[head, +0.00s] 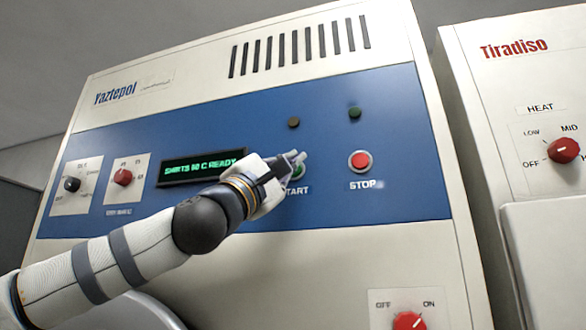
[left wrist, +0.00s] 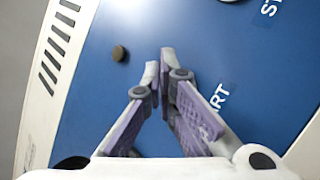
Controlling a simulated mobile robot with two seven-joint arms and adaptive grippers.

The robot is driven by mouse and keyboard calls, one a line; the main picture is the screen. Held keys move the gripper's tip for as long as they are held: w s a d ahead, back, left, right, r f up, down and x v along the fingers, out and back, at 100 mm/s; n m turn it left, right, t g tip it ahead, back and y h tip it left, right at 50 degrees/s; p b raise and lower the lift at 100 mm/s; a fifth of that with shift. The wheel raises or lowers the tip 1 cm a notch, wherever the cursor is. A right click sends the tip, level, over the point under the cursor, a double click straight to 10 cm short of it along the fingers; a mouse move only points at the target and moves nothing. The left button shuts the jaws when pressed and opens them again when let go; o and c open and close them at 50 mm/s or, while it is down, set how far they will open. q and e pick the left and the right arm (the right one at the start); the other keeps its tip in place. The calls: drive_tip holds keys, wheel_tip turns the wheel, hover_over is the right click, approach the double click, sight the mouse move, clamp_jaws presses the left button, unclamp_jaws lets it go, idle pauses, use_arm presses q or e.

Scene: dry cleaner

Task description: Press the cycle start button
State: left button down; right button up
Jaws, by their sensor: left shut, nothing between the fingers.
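The green start button (head: 298,171) is on the blue panel of the Yaztepol machine, above a partly covered START label (head: 295,190). My left gripper (head: 299,156) is shut and empty, its fingertips in front of the button and covering part of it. I cannot tell whether they touch it. In the left wrist view the closed fingertips (left wrist: 159,58) point at the blue panel; the button is hidden there behind the fingers, and part of the START label (left wrist: 219,96) shows. My right gripper is not in view.
A red STOP button (head: 360,161) sits just right of the start button. Two dark round lamps (head: 354,113) are above. A lit display (head: 203,167) reads SHIRTS 60 C READY. Knobs (head: 123,177) are at left. A Tiradiso machine (head: 483,110) stands at right.

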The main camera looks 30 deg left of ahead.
use_arm(q)
drive_tip(key=shift+w, duration=0.1)
drive_tip(key=shift+w+a, duration=0.1)
drive_tip(key=shift+w, duration=0.25)
